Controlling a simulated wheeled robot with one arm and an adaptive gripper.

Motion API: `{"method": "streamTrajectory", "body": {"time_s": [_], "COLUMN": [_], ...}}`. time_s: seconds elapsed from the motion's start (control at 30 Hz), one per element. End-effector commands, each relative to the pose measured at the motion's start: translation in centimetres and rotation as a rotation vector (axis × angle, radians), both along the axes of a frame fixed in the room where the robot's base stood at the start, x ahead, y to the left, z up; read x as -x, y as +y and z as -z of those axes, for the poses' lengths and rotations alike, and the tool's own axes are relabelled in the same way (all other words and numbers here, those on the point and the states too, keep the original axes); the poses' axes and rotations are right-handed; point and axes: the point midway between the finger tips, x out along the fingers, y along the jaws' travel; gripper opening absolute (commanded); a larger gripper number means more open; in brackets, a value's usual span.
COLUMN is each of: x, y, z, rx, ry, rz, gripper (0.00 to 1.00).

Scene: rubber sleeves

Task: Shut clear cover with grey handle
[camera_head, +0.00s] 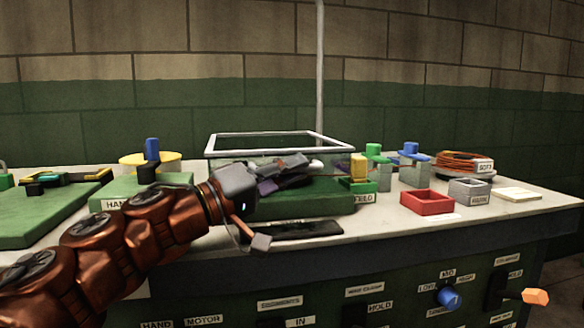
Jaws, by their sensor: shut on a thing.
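The clear cover (331,145) is a see-through box with a pale frame, above a green base (300,205) in the middle of the bench. Its top frame looks roughly level; I cannot tell how far its lower edge is from the base. My gripper (292,169) reaches in from the left at the front of the cover. Its dark fingers are shut on what looks like the grey handle (291,161), mostly hidden by the fingers. A small purple piece (267,187) shows beside the fingers.
Right of the cover stand a yellow block (359,167), green and blue-topped posts (410,165), a red tray (427,202), a grey tray (468,191) and coiled orange cable (462,162). Green fixtures (50,208) stand left. A dark panel (292,230) lies in front.

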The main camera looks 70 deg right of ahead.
Motion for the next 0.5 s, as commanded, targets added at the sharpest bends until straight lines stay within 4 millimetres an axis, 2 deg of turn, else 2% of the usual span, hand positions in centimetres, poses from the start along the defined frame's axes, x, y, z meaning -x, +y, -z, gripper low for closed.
{"method": "streamTrajectory", "body": {"time_s": [0.1, 0.13, 0.33, 0.5], "x": [0.27, 0.28, 0.21, 0.17], "y": [-0.11, -0.12, -0.13, -0.12], "z": [0.64, 0.65, 0.55, 0.43], "rx": [-0.009, -0.009, -0.008, -0.007], "ry": [-0.010, -0.010, -0.009, -0.007], "rz": [0.006, 0.006, 0.004, 0.003], "gripper": [0.00, 0.16, 0.37, 0.39]}}
